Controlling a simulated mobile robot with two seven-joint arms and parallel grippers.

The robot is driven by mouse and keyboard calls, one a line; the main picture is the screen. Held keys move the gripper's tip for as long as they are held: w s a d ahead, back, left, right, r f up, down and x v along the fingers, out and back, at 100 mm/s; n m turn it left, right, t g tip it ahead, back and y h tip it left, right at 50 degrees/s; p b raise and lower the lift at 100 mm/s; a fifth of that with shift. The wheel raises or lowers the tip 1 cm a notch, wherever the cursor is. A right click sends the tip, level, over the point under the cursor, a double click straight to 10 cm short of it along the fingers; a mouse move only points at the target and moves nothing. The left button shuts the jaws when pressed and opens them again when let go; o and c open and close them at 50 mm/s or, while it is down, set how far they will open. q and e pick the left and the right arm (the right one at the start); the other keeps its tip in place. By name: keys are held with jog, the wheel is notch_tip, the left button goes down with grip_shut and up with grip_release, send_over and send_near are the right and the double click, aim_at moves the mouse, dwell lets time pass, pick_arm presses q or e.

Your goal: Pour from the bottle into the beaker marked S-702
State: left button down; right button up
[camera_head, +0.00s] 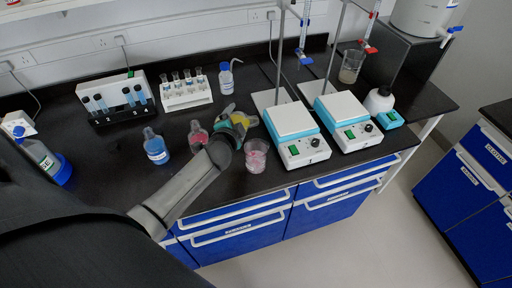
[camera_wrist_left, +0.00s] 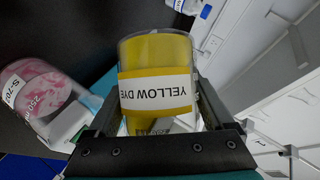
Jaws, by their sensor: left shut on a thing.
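The yellow dye bottle (camera_head: 241,119) is held by my left gripper (camera_head: 233,125), which is shut on it. In the left wrist view the bottle (camera_wrist_left: 156,60) fills the space between my fingers (camera_wrist_left: 158,110), its YELLOW DYE label facing the camera. In the head view my gripper hides part of the bottle, and I cannot tell its exact tilt. The beaker (camera_head: 256,158) with pink contents stands on the bench just right of and nearer than the bottle. Its S-702 mark shows in the left wrist view (camera_wrist_left: 38,92). Bottle and beaker look apart. My right gripper is not in view.
A blue bottle (camera_head: 155,148) and a pink bottle (camera_head: 197,135) stand left of my gripper. Two hotplates (camera_head: 302,150) (camera_head: 357,133) with stands are to the right. Tube racks (camera_head: 118,98) (camera_head: 185,92) and a wash bottle (camera_head: 226,80) stand behind.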

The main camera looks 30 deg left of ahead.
pick_arm(q)
jog(key=shift+a+f+m+y+b, duration=0.15)
jog(key=shift+a+m+y+b, duration=0.25)
jog(key=shift+b, duration=0.75)
dwell(1.0)
jog(key=shift+a+f+m+t+y+b, duration=0.1)
jog(key=shift+f+m+t+y+b, duration=0.45)
jog(key=shift+b, duration=1.25)
dwell(0.6)
jog(key=shift+a+f+m+y+b, duration=0.25)
jog(key=shift+m+y+b, duration=0.2)
jog(key=shift+m+b, duration=0.65)
dwell(2.3)
